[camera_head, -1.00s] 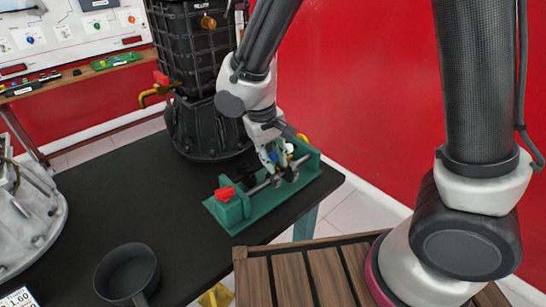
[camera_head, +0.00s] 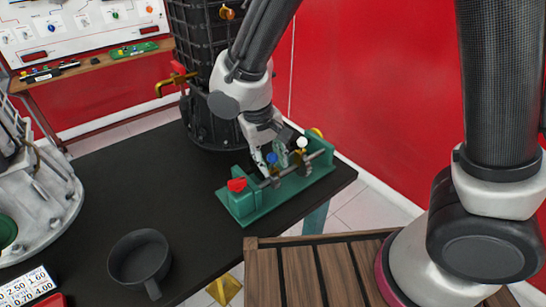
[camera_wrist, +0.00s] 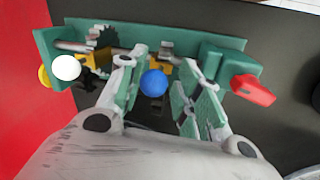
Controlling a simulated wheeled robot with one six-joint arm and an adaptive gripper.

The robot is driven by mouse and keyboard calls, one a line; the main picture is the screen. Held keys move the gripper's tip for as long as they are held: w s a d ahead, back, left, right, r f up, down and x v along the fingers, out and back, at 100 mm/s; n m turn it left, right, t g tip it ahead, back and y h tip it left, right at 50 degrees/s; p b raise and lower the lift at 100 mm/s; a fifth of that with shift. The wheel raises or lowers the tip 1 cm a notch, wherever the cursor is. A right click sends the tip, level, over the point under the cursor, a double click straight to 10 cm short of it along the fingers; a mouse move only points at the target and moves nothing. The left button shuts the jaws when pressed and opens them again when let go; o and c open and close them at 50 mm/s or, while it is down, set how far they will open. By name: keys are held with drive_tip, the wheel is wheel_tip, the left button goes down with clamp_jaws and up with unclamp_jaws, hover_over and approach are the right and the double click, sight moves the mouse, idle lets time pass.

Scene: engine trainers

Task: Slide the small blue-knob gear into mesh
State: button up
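The green gear trainer (camera_head: 246,208) stands on the black table, with a metal shaft along it. The small gear's round blue knob (camera_head: 271,159) sits between my gripper's fingers; it also shows in the wrist view (camera_wrist: 153,83). My gripper (camera_wrist: 160,98) is open, with a green-padded finger on each side of the knob and gaps visible on both sides. It also shows low over the trainer in the head view (camera_head: 272,166). A dark toothed gear (camera_wrist: 103,37) is on the shaft to the left in the wrist view, near a white knob (camera_wrist: 66,67). The small gear's teeth are mostly hidden.
A red handle (camera_head: 237,185) is at the trainer's left end. A dark pan (camera_head: 140,258) lies at the table's front left. A black ribbed engine block (camera_head: 203,70) stands behind. A red wall (camera_head: 380,100) is close on the right. The table's middle is clear.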

wheel_tip(320, 180, up, 12)
drive_tip(key=a, duration=0.2)
drive_tip(key=shift+s, duration=0.45)
drive_tip(key=shift+f, duration=0.1)
drive_tip(key=s+d+r+m+t, duration=0.1)
drive_tip(key=s+d+r, duration=0.2)
drive_tip(key=d, duration=0.8)
drive_tip(key=s+d+r+m+t+y, duration=0.1)
drive_tip(key=s+d+r+m, duration=0.1)
drive_tip(key=d, duration=1)
drive_tip(key=s+d+r+m+t+y, duration=0.1)
drive_tip(key=s+d+r, duration=0.3)
drive_tip(key=d, duration=0.8)
drive_tip(key=shift+m+t, duration=0.3)
